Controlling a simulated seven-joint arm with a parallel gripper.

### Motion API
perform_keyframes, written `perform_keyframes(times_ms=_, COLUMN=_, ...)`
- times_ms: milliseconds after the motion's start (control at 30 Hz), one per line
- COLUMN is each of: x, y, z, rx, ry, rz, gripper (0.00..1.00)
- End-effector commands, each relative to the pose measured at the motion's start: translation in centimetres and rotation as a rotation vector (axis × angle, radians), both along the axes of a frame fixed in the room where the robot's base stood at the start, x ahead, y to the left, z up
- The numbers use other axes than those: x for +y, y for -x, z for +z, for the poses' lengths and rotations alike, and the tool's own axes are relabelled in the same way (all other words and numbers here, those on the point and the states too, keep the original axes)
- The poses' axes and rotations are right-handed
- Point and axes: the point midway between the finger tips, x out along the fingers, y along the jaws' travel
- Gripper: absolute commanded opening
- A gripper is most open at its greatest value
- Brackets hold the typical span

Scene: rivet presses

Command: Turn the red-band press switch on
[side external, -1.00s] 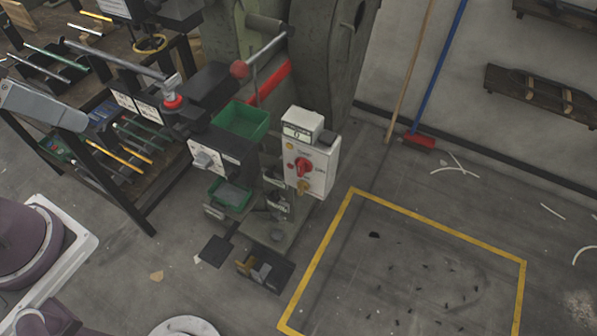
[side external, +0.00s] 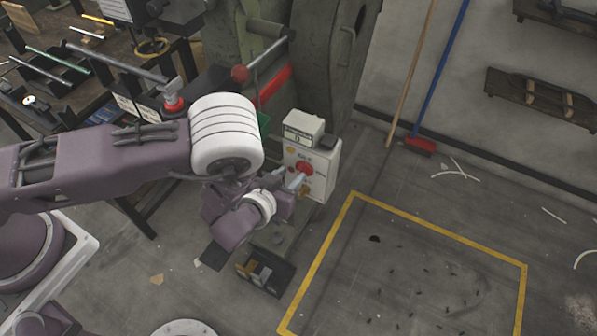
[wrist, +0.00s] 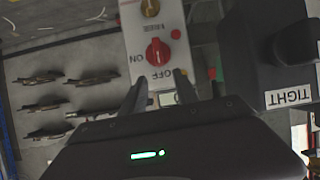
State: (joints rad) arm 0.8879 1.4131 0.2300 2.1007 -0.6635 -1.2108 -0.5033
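The red-band press (side external: 335,60) stands at the back, a red band (side external: 273,86) across its green body. Its white control box (side external: 325,165) carries a red rotary switch (side external: 304,168), which also shows in the wrist view (wrist: 158,52). There, ON and OFF labels appear upside down beside the knob, with a brass-coloured knob (wrist: 150,8) beyond it. My gripper (wrist: 160,76) is open and empty, its two fingers spread just short of the red knob, not around it. In the side view my gripper (side external: 297,182) is close to the front of the box, partly covering its lower part.
A grey counter box (side external: 303,128) sits on top of the control box. A dark block labelled TIGHT (wrist: 280,60) is at the right in the wrist view. A tool bench (side external: 60,75) stands at left. The yellow-outlined floor area (side external: 420,265) is mostly clear.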

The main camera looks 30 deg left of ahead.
Motion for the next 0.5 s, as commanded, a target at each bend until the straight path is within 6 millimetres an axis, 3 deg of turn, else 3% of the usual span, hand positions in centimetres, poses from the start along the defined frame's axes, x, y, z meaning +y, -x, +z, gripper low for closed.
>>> perform_keyframes(times_ms=33, x=0.2, y=0.7, z=-1.2, rx=-0.026, ry=-0.025, rz=-0.026, gripper=0.36)
perform_keyframes(times_ms=167, x=0.3, y=0.9, z=-2.1, rx=-0.074, ry=-0.045, rz=-0.060, gripper=0.36)
perform_keyframes(times_ms=500, x=0.3, y=-4.5, z=-4.4, rx=-0.076, ry=-0.044, rz=-0.060, gripper=0.36)
